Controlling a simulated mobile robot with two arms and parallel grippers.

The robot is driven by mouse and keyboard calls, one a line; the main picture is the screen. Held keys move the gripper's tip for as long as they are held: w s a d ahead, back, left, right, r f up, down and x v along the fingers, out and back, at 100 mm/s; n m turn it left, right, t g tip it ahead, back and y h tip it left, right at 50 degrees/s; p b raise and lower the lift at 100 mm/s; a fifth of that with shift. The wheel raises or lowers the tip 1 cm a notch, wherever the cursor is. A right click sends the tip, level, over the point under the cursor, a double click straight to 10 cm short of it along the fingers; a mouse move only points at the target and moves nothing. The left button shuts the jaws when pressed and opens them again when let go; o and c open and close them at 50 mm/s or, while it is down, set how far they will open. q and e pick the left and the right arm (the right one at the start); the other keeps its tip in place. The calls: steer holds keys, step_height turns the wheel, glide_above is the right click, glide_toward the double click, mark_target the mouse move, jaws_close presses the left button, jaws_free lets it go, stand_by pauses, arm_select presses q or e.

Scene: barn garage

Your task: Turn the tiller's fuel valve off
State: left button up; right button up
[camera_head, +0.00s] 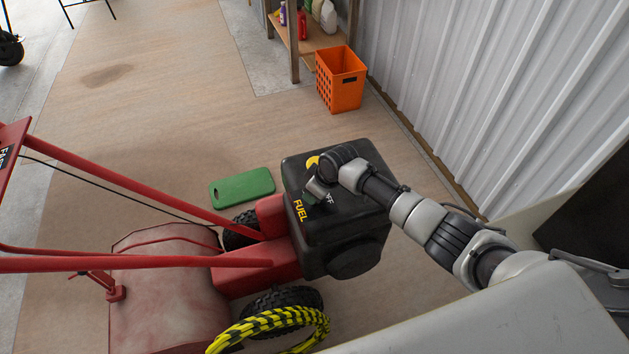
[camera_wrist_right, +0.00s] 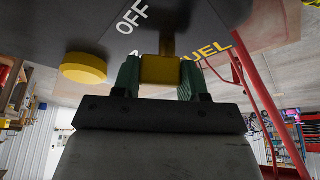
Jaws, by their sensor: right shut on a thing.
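The red tiller (camera_head: 165,275) stands at the lower left of the head view, with its black engine block (camera_head: 340,235) marked FUEL and OFF. My right gripper (camera_head: 311,196) reaches down to the engine's top beside these letters. In the right wrist view, its green-padded fingers are shut on the yellow fuel valve handle (camera_wrist_right: 162,70). A yellow stem runs from the handle to the dark panel. OFF is printed to the left of the handle in that view, FUEL to the right. The handle is hidden in the head view. My left gripper is not in view.
A round yellow cap (camera_wrist_right: 84,68) is beside the valve. A green pad (camera_head: 242,187) lies on the floor beyond the tiller. A yellow-black coil (camera_head: 300,338) is at the near wheel. An orange crate (camera_head: 341,82) stands by the wall, near a shelf (camera_head: 294,55).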

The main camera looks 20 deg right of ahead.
steer(key=m+p, duration=0.2)
steer(key=m+h+p, duration=0.1)
steer(key=m+p, duration=0.1)
steer(key=shift+s+r+t, duration=0.1)
steer(key=shift+r+t, duration=0.1)
steer(key=shift+t, duration=0.2)
steer(key=shift+f+m+h+p, duration=0.1)
steer(key=shift+m+h+p, duration=0.75)
steer(key=shift+m, duration=0.85)
steer(key=o, duration=0.9)
steer(key=shift+s, duration=0.1)
steer(key=shift+s+r+p, duration=0.1)
steer(key=shift+r+p, duration=0.2)
steer(key=p+v, duration=0.1)
steer(key=v, duration=0.9)
steer(key=shift+s+p, duration=0.15)
steer(key=shift+p, duration=0.15)
